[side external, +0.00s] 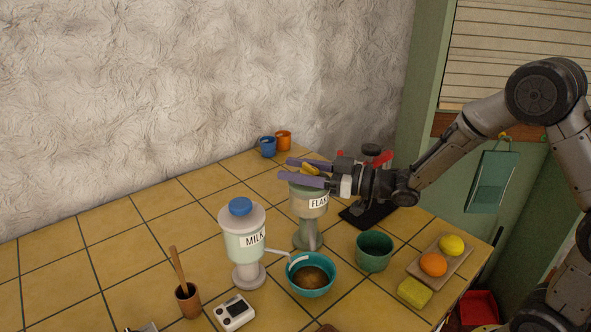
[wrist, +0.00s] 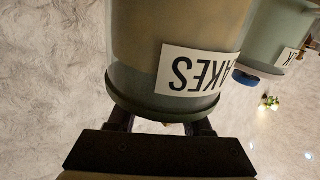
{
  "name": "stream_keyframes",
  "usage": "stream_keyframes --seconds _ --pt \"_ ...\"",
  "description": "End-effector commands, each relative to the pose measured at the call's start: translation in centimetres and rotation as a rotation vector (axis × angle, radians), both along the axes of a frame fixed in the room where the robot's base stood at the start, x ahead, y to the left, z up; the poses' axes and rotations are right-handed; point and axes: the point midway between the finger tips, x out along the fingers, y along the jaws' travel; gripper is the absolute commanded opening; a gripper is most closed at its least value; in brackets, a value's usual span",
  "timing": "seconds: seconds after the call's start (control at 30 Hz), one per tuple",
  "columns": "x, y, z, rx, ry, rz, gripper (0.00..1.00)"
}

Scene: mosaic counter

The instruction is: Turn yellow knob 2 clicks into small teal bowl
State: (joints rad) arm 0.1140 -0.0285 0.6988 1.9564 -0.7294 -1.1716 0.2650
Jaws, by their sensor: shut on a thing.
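The FLAKES dispenser (side external: 310,204) stands upright on a pedestal on the tiled counter. Its yellow knob (side external: 311,169) is at the top, between the fingers of my gripper (side external: 304,171), which is shut on it. The dispenser's labelled body (wrist: 175,45) fills the middle of the wrist view, upside down; the knob is hidden there, and my gripper's fingers (wrist: 162,125) are partly behind the dispenser's rim. The teal bowl (side external: 331,283) stands in front of the dispenser with brown contents in it.
The MILK dispenser (side external: 243,246) with a blue knob (side external: 240,206) stands left, its spout reaching toward the bowl. A green cup (side external: 374,257) stands right of the bowl. A fruit tray (side external: 455,268), yellow sponge (side external: 414,292), timer (side external: 234,312) and wooden cup (side external: 189,301) are nearby.

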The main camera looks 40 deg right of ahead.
Motion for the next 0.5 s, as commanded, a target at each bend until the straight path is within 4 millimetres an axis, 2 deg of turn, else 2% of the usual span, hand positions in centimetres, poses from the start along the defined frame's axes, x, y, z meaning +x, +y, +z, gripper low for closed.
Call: stream_keyframes --seconds 0.5 --pt "0.25 -0.64 0.01 0.0 0.0 -0.342 0.0"
